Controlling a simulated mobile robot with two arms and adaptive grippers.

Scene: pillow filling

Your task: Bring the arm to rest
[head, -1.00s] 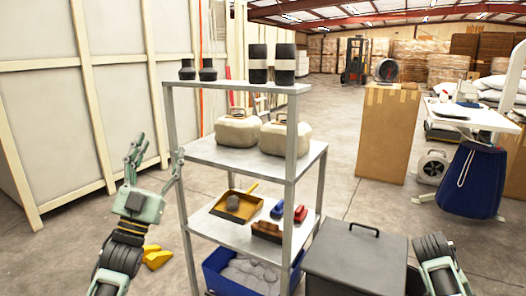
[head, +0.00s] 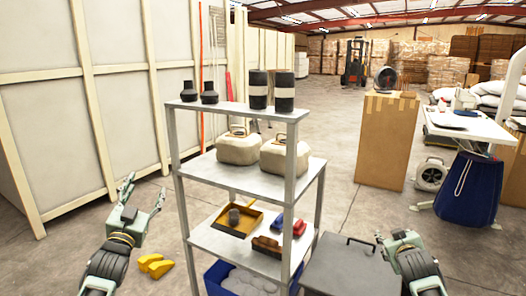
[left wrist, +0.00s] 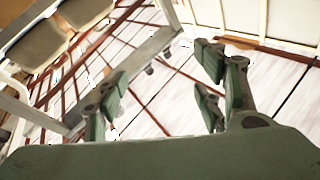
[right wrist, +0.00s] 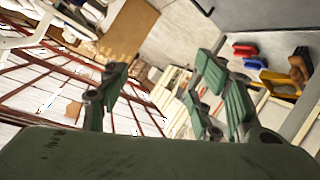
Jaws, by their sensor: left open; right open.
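My left gripper (head: 138,207) is open and empty in the head view, to the left of the metal shelf rack (head: 240,172) and apart from it. Its spread fingers also show in the left wrist view (left wrist: 165,95), with nothing between them. My right gripper (head: 392,242) is low on the right in the head view, by the grey lidded bin (head: 345,262). In the right wrist view (right wrist: 165,100) its fingers are spread and empty.
The rack holds beige jugs (head: 237,148), dark containers (head: 284,92), a yellow dustpan (head: 236,218) and brushes (head: 267,246). A cardboard box (head: 386,140) and a blue bag (head: 468,190) stand at the right. Yellow wedges (head: 155,265) lie on the left floor.

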